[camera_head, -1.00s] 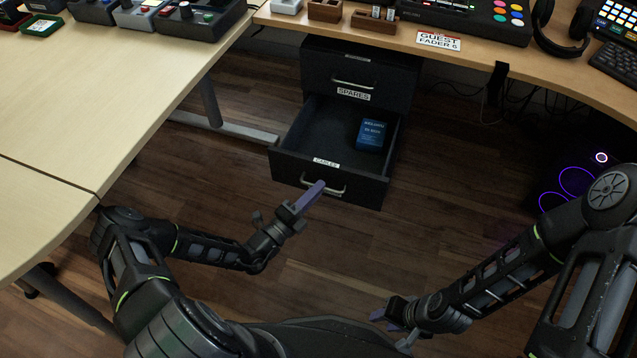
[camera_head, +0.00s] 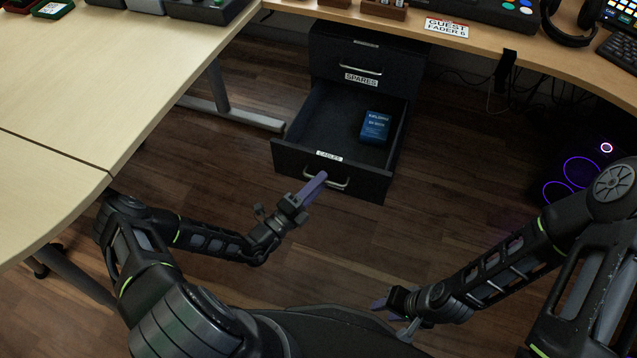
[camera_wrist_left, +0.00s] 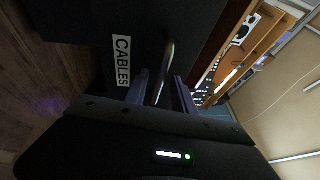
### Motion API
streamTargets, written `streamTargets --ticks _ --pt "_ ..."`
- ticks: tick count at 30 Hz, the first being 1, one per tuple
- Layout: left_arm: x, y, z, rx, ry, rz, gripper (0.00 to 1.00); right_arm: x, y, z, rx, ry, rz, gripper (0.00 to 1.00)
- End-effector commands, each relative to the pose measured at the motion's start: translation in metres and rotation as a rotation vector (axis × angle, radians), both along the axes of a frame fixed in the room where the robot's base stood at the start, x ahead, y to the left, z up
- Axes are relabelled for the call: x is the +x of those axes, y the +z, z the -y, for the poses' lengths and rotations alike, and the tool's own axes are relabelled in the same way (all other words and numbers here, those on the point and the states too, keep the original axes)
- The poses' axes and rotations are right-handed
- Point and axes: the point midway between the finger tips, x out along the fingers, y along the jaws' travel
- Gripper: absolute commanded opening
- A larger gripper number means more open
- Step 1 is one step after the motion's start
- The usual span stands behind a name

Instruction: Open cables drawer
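The cables drawer (camera_head: 290,156) is pulled well out of the dark cabinet, with its white label (camera_head: 329,156) on the front. Its label also shows in the left wrist view (camera_wrist_left: 122,61). My left gripper (camera_head: 318,180) is at the metal drawer handle (camera_head: 340,184). In the left wrist view, the handle (camera_wrist_left: 166,62) runs between the two fingers, which look closed about it; the exact contact is hard to see. My right gripper (camera_head: 393,314) is low in the picture, away from the drawer, with its fingers apart and empty.
A blue box (camera_head: 376,127) lies inside the drawer. The spares drawer (camera_head: 345,58) above is shut. A pale table (camera_head: 90,90) is at the left and a desk (camera_head: 480,47) runs across the back. The wooden floor (camera_head: 330,250) in front of the drawer is clear.

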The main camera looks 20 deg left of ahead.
Motion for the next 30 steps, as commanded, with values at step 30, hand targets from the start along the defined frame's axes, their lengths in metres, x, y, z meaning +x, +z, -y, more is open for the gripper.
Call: streamTargets --ticks 30 --pt "-0.069 -0.013 -0.034 -0.001 0.000 0.000 0.31 -0.002 0.008 -0.002 0.004 0.005 -0.004 0.36"
